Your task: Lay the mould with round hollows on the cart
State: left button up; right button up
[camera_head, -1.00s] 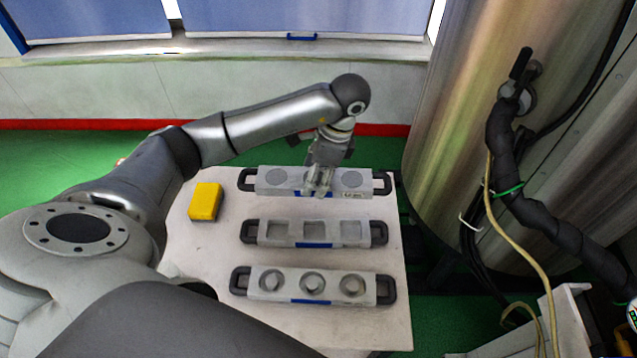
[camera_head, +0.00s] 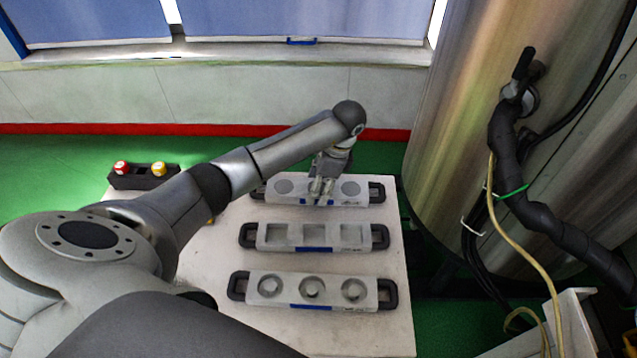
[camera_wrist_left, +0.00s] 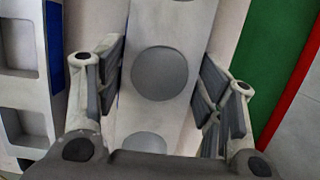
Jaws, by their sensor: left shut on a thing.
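The mould with flat, round grey hollows (camera_head: 301,190) is at the back of the white cart top (camera_head: 222,250), with a dark handle at each end. It appears to rest on the cart. My left gripper (camera_head: 319,196) is shut on it near its middle, over the blue label, and hides its centre hollow in the head view. In the left wrist view, the fingers (camera_wrist_left: 160,95) straddle this mould (camera_wrist_left: 165,28), with one round hollow between them. My right gripper is not in view.
A mould with square hollows (camera_head: 293,235) lies in the middle of the cart and one with ring-shaped hollows (camera_head: 282,288) in front. A dark box with red and yellow buttons (camera_head: 143,178) stands at the left. A big metal tank (camera_head: 450,140) stands at the right.

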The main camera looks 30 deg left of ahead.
pick_arm(q)
jog(key=o, duration=1.7)
jog(key=b+v, duration=0.1)
jog(key=v, duration=0.3)
jog(key=shift+r, duration=0.3)
jog(key=shift+p+v, duration=1.1)
jog(key=shift+v, duration=2.75)
